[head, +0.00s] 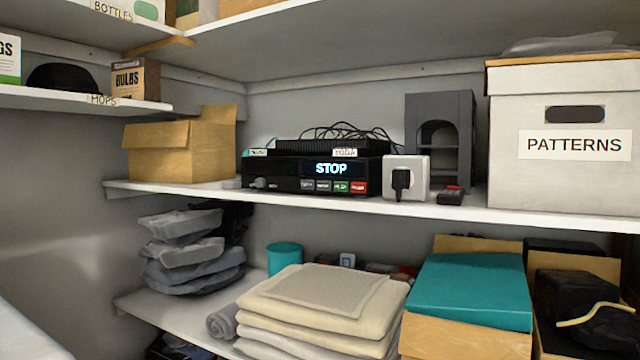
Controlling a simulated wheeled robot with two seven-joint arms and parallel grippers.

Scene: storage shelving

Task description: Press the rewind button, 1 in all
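A black tape-deck-like device (285,175) stands on the middle shelf, with its front facing me. Its lit display (331,169) reads STOP. Below the display is a row of small buttons: a grey one (307,185) at the left, another grey one (323,185), a green one (342,187) and a red one (358,188). Their lettering is too small to read surely, so I cannot tell which is rewind. A knob or plug (259,183) sits at the front's left. Neither of my grippers is in view.
On the same shelf (440,208), a cardboard box (178,150) stands left of the device. A white socket block (406,177), a small dark object (450,196) and a PATTERNS box (560,175) stand to the right. Cables (345,132) lie on top. The device's front is unobstructed.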

